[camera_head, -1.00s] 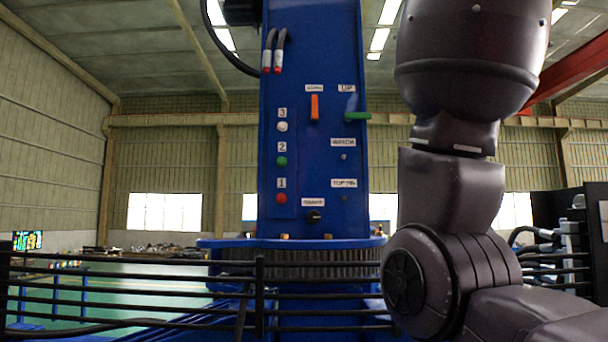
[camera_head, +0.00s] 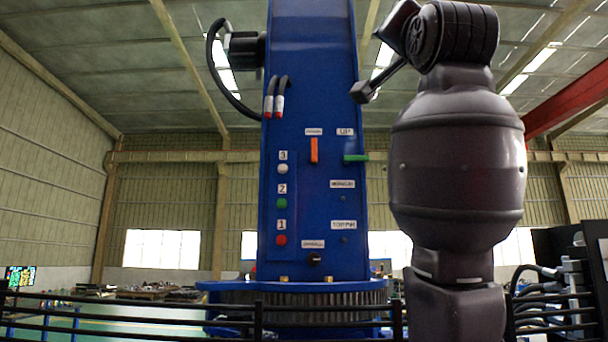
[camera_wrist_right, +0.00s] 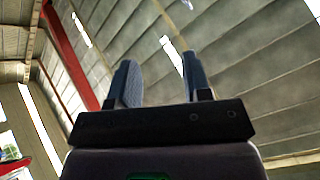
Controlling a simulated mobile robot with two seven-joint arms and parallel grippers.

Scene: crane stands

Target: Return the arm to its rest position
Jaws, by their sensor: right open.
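My right arm rises on the right side of the head view, with its upper end near the top of the picture. The right gripper (camera_wrist_right: 158,66) shows in the wrist view with its two dark fingers apart and nothing between them. It points up toward the ceiling. In the head view a dark end piece juts left from the top of the arm, in front of the ceiling and right of the blue column. My left gripper is not in view.
The blue crane column (camera_head: 312,60) stands ahead with an orange lever (camera_head: 314,150), a green lever (camera_head: 356,158), several buttons and a black knob (camera_head: 314,259). A black railing (camera_head: 150,322) crosses below. A dark cabinet (camera_head: 570,250) stands right. A red beam (camera_wrist_right: 70,55) crosses the wrist view.

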